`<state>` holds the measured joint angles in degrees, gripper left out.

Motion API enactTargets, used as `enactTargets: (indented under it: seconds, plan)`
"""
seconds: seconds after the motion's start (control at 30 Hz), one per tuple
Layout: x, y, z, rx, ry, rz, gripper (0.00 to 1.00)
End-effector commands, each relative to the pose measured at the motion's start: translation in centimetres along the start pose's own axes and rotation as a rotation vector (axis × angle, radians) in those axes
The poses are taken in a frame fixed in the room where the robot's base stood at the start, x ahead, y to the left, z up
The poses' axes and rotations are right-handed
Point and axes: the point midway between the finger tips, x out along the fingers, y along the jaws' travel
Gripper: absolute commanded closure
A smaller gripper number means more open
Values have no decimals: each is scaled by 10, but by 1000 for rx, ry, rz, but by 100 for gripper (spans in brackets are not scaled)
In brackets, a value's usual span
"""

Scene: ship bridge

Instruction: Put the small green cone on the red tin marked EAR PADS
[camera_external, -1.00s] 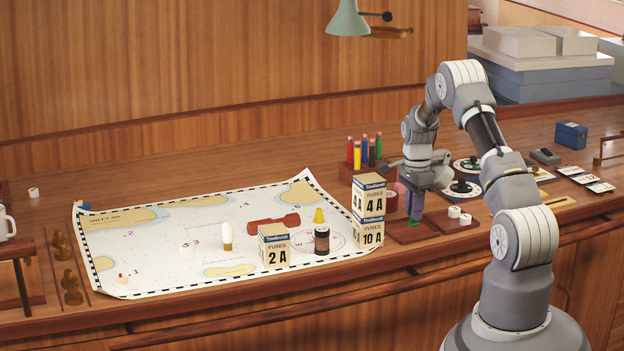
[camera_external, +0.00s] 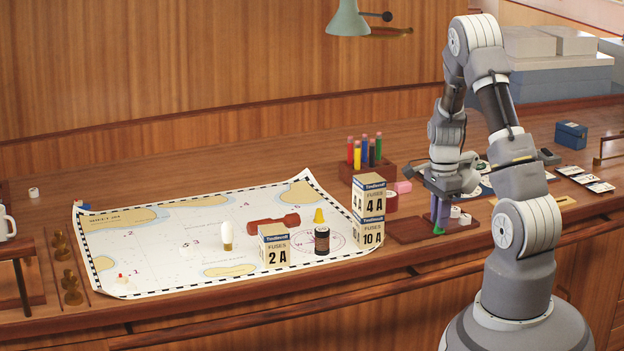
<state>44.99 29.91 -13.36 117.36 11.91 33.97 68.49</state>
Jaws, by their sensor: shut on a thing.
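The small green cone (camera_external: 438,230) shows at the lower end of my gripper (camera_external: 439,218), just above or at a shallow brown wooden tray on the bench; whether it touches is unclear. My gripper points down and is shut on the cone, with its purple fingers hiding the cone's upper part. A dark red round tin (camera_external: 391,205) stands to the left of my gripper, partly hidden behind the fuse boxes. Its marking is not readable here.
Stacked fuse boxes (camera_external: 369,220) stand left of my gripper, before the red tin. A pen block (camera_external: 367,176) and a pink block (camera_external: 403,187) are behind. White rolls (camera_external: 464,219) lie close to my gripper's right.

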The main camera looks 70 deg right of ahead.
Motion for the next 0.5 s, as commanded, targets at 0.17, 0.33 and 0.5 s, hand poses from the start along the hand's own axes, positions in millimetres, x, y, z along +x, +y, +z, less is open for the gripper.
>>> enactTargets:
  seconds: [0.17, 0.33, 0.5]
  plan:
    - [-1, 8, 1, -1, 0, 0, 100]
    - [-6, -4, 0, 0, 2, -2, 100]
    - [-27, -59, 0, 6, 3, -4, 100]
